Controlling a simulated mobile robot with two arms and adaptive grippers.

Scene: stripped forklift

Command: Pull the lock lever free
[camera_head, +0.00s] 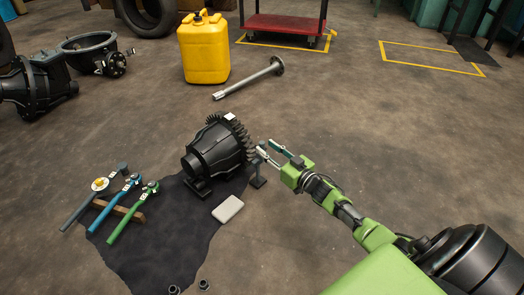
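A dark ribbed, toothed gear housing (218,150) lies on a black cloth on the floor. A small dark upright piece with a flat foot (258,182) stands at its right side; I cannot tell whether this is the lock lever. My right gripper (266,149) reaches in from the lower right, just right of the teeth and above the upright piece. Its two fingers are apart, with a gap between them. I cannot tell whether a fingertip touches anything. My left gripper is not in view.
The black cloth (160,245) holds a pale block (228,209) and several tools with blue, green and grey handles (115,205). A yellow canister (203,50) and a metal shaft (248,80) are behind. A red cart (287,27) stands further back. The floor at right is clear.

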